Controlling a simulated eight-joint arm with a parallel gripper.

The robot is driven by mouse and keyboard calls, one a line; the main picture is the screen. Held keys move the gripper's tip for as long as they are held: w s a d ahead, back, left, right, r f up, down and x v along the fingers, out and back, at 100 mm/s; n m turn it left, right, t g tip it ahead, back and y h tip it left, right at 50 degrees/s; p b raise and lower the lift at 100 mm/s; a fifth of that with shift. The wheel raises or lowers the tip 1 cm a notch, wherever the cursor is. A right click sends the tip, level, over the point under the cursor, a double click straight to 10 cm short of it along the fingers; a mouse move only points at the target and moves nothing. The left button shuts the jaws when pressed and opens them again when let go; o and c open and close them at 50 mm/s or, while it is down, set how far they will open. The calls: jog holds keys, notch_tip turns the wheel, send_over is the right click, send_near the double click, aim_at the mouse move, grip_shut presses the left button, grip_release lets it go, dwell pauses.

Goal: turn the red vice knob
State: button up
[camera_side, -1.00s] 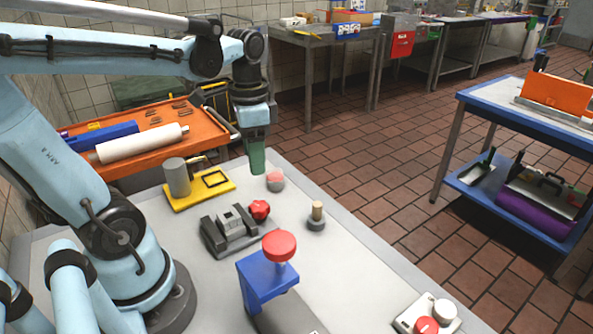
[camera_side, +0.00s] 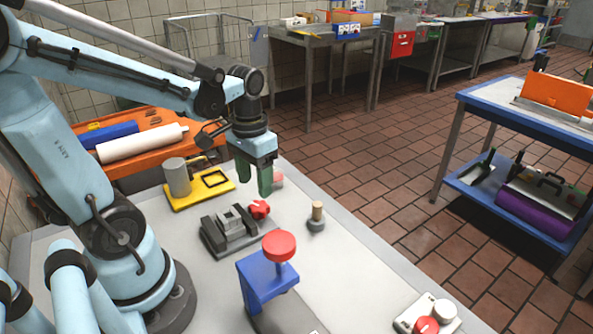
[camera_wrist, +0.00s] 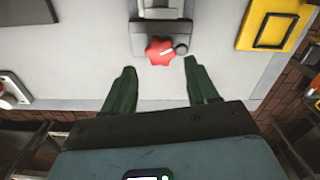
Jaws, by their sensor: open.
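The red vice knob (camera_side: 259,209) is a lobed red knob on the right end of the small grey vice (camera_side: 228,232), which sits on the light grey table. In the wrist view the knob (camera_wrist: 160,51) shows a white mark, with a dark round piece beside it. My gripper (camera_side: 254,188) points down just above and behind the knob in the side view. Its two green fingers are apart and empty. In the wrist view the fingers (camera_wrist: 157,80) stand either side of the knob's line, with the knob just beyond their tips. No contact with the knob is visible.
A blue stand with a red round top (camera_side: 278,246) is in front of the vice. A small post with a wooden top (camera_side: 317,217) stands to the right. A yellow plate with a grey cylinder (camera_side: 179,177) is behind. A pink-topped piece (camera_side: 278,181) is partly hidden by my gripper.

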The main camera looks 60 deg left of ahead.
aim_at(257, 206)
jog(key=shift+f, duration=3.15)
jog(key=c, duration=0.8)
jog(key=shift+a+m, duration=0.1)
jog(key=shift+m, duration=2.3)
jog(key=o, duration=0.8)
